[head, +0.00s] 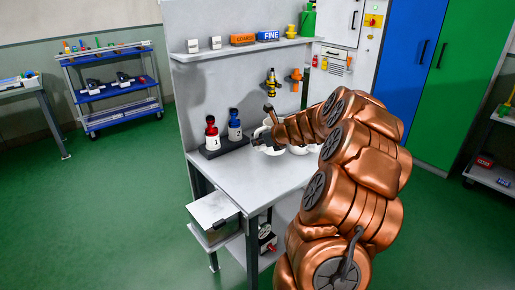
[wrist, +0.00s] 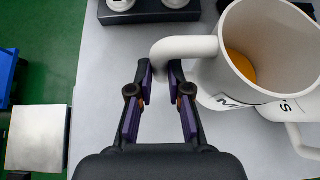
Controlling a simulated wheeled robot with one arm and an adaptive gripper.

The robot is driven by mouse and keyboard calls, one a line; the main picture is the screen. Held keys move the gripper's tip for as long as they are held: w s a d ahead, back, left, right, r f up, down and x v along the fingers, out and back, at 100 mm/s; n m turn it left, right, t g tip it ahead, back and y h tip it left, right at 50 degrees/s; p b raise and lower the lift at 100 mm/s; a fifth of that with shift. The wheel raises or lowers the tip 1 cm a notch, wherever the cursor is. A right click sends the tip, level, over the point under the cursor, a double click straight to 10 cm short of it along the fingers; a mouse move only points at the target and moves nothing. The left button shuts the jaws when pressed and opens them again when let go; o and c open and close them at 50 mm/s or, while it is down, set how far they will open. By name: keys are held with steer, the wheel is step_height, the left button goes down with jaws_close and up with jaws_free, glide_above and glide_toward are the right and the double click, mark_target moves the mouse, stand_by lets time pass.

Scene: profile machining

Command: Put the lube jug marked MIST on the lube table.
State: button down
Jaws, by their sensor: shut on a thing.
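My gripper (wrist: 160,72) is shut on the handle of a white jug (wrist: 203,68) in the wrist view. The jug is open at the top, with orange-yellow liquid inside. Dark lettering on its side is cut off; an M seems to show, but the full word is not readable. A second white jug (wrist: 302,138) is partly hidden behind it. In the head view my gripper (head: 262,140) is over the grey worktable (head: 235,178), among white jugs (head: 299,150) partly hidden by my arm. I cannot tell whether the held jug touches the tabletop.
A shelf (head: 245,47) above carries labelled boxes. A blue cart (head: 115,90) stands far left. The table's front left is clear.

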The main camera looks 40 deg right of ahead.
mark_target(257, 148)
steer(key=shift+w+a+f, duration=0.1)
steer(key=shift+w+f, duration=0.15)
steer(key=shift+f, duration=0.65)
steer(key=shift+w+f, duration=0.25)
steer(key=shift+f, duration=0.75)
steer(key=c, duration=1.1)
jaws_free()
